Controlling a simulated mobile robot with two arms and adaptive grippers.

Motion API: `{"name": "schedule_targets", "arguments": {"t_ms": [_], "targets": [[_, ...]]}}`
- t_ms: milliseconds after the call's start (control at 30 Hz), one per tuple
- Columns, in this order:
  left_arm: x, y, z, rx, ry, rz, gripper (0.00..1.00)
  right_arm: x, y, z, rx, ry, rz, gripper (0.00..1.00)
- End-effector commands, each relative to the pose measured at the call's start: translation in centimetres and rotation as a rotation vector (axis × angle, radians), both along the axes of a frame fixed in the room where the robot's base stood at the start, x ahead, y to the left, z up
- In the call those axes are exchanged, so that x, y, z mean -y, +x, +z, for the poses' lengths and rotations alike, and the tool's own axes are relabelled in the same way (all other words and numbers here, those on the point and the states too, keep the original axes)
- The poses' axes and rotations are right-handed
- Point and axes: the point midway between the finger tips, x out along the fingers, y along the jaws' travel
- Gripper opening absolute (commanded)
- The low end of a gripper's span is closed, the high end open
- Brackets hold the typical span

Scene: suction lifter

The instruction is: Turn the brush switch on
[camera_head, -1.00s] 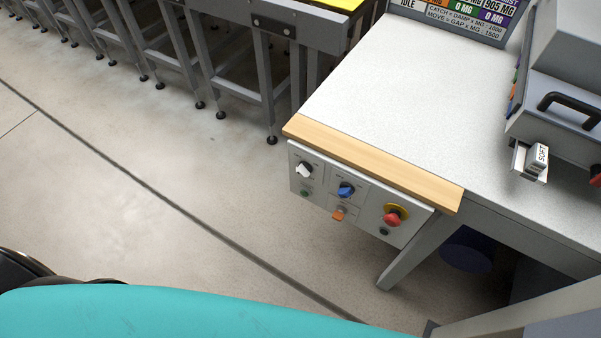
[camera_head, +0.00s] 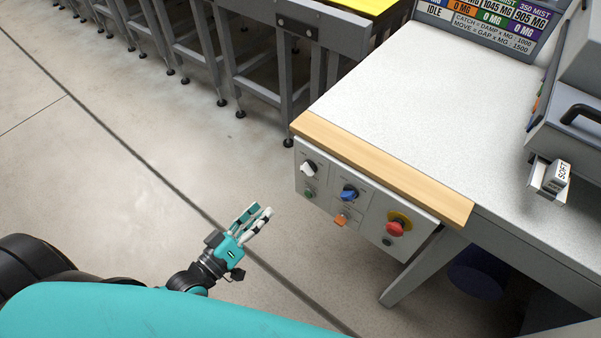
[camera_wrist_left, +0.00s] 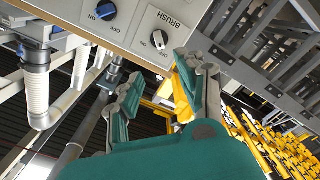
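The brush switch is a white rotary knob (camera_head: 308,168) at the upper left of the control panel (camera_head: 371,214). In the left wrist view the knob (camera_wrist_left: 159,40) has BRUSH and OFF printed beside it; I cannot clearly read its setting. My left gripper (camera_head: 259,210) is to the left of the panel and nearer to me, apart from it, with its fingers toward the panel. In the left wrist view its two fingers (camera_wrist_left: 158,76) are spread and empty, with the knob showing beyond them. My right gripper is not in view.
A blue knob (camera_head: 348,193), an orange switch (camera_head: 340,220) and a red emergency button (camera_head: 397,226) share the panel. A wooden edge (camera_head: 380,168) overhangs it from the white table (camera_head: 400,100). Grey frames (camera_head: 250,70) stand behind. Open floor lies left of the panel.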

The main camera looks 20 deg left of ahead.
Motion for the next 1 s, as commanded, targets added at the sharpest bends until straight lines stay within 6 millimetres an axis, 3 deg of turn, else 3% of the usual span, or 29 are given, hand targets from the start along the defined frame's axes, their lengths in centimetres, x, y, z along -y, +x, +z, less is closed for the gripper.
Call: {"name": "schedule_targets", "arguments": {"t_ms": [233,600,800,1000], "targets": [[1.9,5.4,0.3,0.005,-0.001,0.002,0.38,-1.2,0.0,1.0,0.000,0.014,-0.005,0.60],[4.4,12.1,0.2,0.003,0.002,0.001,0.38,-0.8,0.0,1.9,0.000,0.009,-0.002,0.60],[5.0,13.6,0.0,0.000,0.003,-0.001,0.38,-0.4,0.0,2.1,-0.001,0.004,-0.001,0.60],[5.0,13.8,0.0,-0.001,0.003,-0.001,0.38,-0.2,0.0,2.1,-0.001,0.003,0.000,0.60]]}}
